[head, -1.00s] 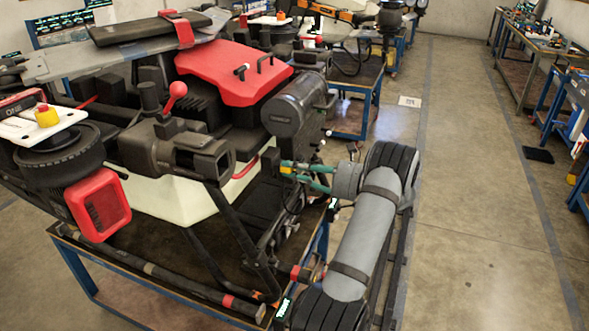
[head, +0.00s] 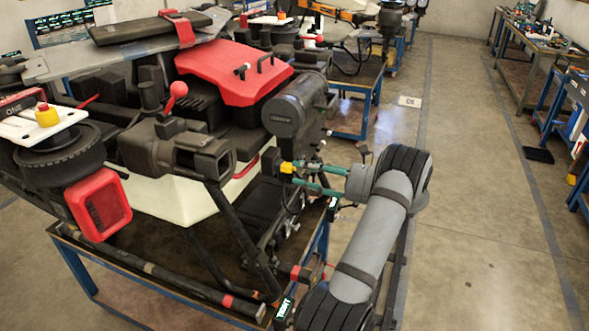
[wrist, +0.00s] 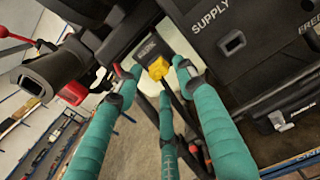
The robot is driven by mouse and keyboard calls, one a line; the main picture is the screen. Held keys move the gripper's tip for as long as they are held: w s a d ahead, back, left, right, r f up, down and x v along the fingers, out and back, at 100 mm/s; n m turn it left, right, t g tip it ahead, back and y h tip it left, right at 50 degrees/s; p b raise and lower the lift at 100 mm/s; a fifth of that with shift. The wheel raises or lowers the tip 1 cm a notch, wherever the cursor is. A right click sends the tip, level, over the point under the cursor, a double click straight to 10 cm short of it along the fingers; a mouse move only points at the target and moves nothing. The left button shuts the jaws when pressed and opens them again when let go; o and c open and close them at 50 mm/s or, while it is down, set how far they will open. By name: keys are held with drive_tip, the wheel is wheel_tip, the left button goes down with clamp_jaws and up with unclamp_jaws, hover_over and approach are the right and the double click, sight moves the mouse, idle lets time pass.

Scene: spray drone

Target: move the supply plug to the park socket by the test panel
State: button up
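The supply plug, yellow with a dark cable, shows in the wrist view (wrist: 158,68) and in the head view (head: 287,168). It sits against a small black block with faint lettering (wrist: 146,48), likely a socket, though the print is too small to read. My gripper (wrist: 155,85) has teal fingers spread apart, with the plug just beyond their tips and no finger visibly closed on it. In the head view my gripper (head: 300,178) is right of the plug. The socket marked SUPPLY (wrist: 232,42) looks empty on its black panel.
The large drone with a red cover (head: 235,72) stands on a blue-framed bench (head: 85,270). A black cylindrical housing (head: 292,117) is just above my gripper. A black hollow-ended part (wrist: 45,75) is at left in the wrist view.

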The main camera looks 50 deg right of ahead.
drive_tip(key=v, duration=0.8)
drive_tip(key=shift+s, duration=0.3)
drive_tip(key=shift+d, duration=0.1)
drive_tip(key=x, duration=1.2)
drive_tip(key=shift+s, duration=0.15)
drive_tip(key=v, duration=1.2)
drive_tip(key=x, duration=1.2)
approach(293, 168)
drive_tip(key=shift+w+p, duration=0.35)
drive_tip(key=shift+w, duration=0.4)
